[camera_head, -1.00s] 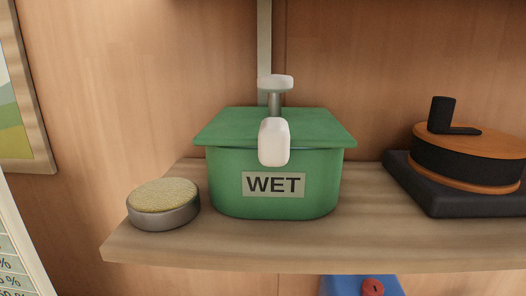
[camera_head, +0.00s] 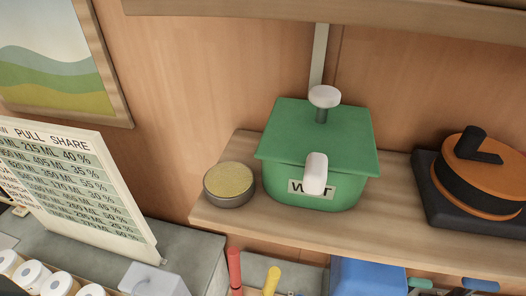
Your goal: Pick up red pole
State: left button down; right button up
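An upright red pole (camera_head: 234,268) shows at the bottom of the head view, below the wooden shelf. Its lower end is near the picture's bottom edge, so I cannot tell how it is held. A yellow pole (camera_head: 271,280) stands close to its right and leans slightly. Neither of my grippers is in view.
The wooden shelf (camera_head: 330,230) overhangs just above the poles. It bears a green WET box (camera_head: 320,140), a round tin (camera_head: 229,185) and a black-and-orange device (camera_head: 480,175). A blue box (camera_head: 368,277) is right of the poles; a chart board (camera_head: 75,185) stands left.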

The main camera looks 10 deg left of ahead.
aim_at(233, 255)
jog(key=k+j, duration=0.2)
jog(key=k, duration=0.2)
jog(key=k+j+z, duration=0.1)
jog(key=k, duration=0.3)
jog(key=i+j+z, duration=0.55)
jog(key=z, duration=0.15)
jog(key=i+j+z, duration=0.35)
jog(key=k+j, duration=0.05)
jog(key=j, duration=0.05)
